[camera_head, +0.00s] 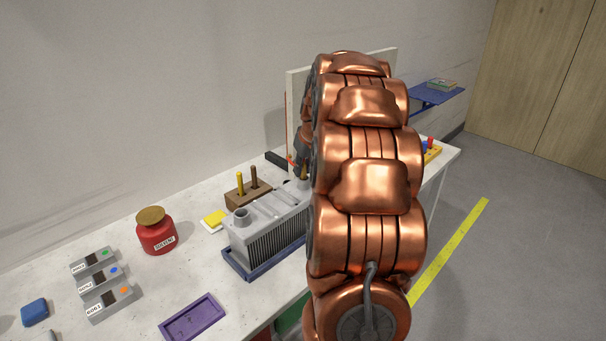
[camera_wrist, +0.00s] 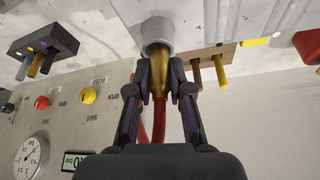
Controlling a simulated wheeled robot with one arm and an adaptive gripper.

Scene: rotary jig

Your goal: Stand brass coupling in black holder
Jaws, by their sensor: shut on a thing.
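In the wrist view my gripper (camera_wrist: 160,72) is shut on the brass coupling (camera_wrist: 158,74), a golden tapered piece with red hose (camera_wrist: 158,120) behind it. The coupling's far end meets the mouth of a grey round collar (camera_wrist: 157,32) on the grey housing; how deep it sits is hidden. The black holder (camera_wrist: 32,40), a dark block with several pegs in it, is at upper left of the wrist view, apart from my gripper. In the head view my copper arm hides most of the gripper and coupling.
The grey finned housing (camera_head: 262,246) stands on the bench in the head view. A panel with a gauge (camera_wrist: 28,158) and knobs stands close by.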

